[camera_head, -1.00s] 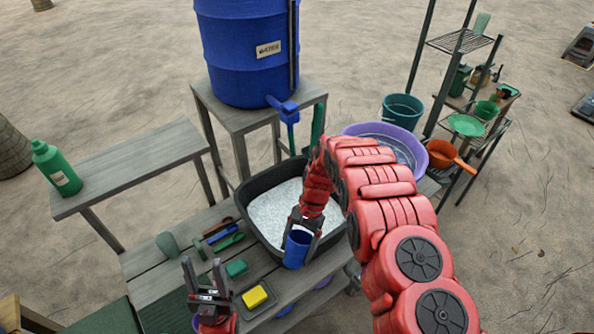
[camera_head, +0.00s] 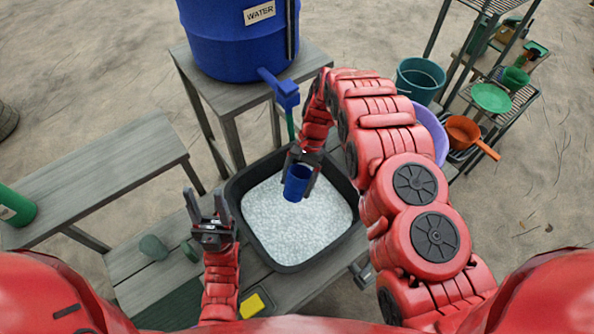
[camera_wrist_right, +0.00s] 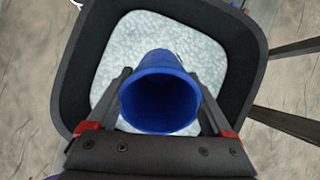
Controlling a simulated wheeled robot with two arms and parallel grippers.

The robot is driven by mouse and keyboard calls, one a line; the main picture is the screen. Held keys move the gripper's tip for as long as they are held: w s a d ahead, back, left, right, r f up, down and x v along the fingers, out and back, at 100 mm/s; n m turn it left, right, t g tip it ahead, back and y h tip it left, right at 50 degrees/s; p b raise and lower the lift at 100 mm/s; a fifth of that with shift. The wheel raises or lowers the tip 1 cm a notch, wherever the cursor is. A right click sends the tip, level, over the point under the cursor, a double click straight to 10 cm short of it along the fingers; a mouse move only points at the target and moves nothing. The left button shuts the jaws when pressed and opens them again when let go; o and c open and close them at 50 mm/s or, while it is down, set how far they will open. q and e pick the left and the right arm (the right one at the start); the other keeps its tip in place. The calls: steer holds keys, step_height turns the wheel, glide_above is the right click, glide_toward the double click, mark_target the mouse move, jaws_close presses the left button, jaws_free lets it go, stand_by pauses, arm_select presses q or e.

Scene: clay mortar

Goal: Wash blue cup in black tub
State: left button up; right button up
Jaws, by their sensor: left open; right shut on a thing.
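The blue cup (camera_head: 297,182) is held in my right gripper (camera_head: 302,170), over the black tub (camera_head: 237,215). The tub holds whitish, foamy-looking water (camera_head: 300,228). In the right wrist view the cup (camera_wrist_right: 160,92) sits between both fingers, its dark open mouth facing the camera, with the foamy water (camera_wrist_right: 120,50) behind it and the tub rim (camera_wrist_right: 62,70) around. I cannot tell whether the cup touches the water. My left gripper (camera_head: 208,205) is open and empty, pointing up left of the tub.
A yellow sponge (camera_head: 251,305) lies on the low bench, right of my left arm. A blue water barrel (camera_head: 235,40) with a blue tap (camera_head: 285,92) stands behind the tub. A purple basin (camera_head: 430,130), teal bucket (camera_head: 420,80) and orange pan (camera_head: 465,132) are at right.

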step_height(320, 180, down, 16)
steer(key=b, duration=0.8)
steer(key=shift+w+f, duration=0.1)
steer(key=shift+f+b, duration=0.75)
steer(key=shift+b, duration=0.05)
steer(key=shift+f, duration=0.15)
steer(key=shift+f+b, duration=0.45)
steer(key=shift+b, duration=0.2)
steer(key=shift+r, duration=0.15)
